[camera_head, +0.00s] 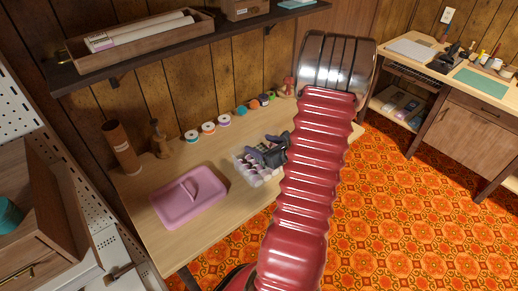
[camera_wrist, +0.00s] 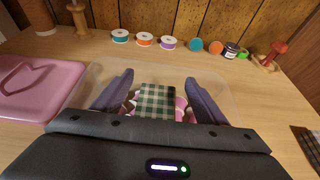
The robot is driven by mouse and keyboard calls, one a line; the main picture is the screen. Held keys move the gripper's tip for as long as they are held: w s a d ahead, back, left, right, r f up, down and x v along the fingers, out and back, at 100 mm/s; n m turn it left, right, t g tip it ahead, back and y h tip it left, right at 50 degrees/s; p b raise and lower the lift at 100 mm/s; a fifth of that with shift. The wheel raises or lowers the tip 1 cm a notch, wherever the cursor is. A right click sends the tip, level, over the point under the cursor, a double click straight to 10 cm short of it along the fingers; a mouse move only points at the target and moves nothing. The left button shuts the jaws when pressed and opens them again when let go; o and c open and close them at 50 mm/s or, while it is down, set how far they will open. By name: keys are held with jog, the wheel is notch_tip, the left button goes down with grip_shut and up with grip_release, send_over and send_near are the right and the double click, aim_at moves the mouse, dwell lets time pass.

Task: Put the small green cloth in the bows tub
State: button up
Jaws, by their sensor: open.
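A small green and white checked cloth (camera_wrist: 157,100) shows in the wrist view between the two fingers of my gripper (camera_wrist: 159,78). The fingers are spread apart, one on each side of it, and I see no grip on it. Pink and white pieces show beside and below the cloth. A clear, see-through tub (camera_wrist: 92,72) lies around and beneath the fingers. In the head view my gripper (camera_head: 270,152) is over this tub, whose contents are partly hidden by my arm. I cannot read any label that marks the bows tub.
A pink lidded box or tray with a handle (camera_head: 188,197) lies left of the clear tub. A brown cylinder (camera_head: 122,148) stands at back left. Dark checked material (camera_wrist: 307,145) shows at the wrist view's right edge.

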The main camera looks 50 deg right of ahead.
jog(key=v, duration=1.2)
jog(key=shift+f, duration=0.15)
dwell(0.3)
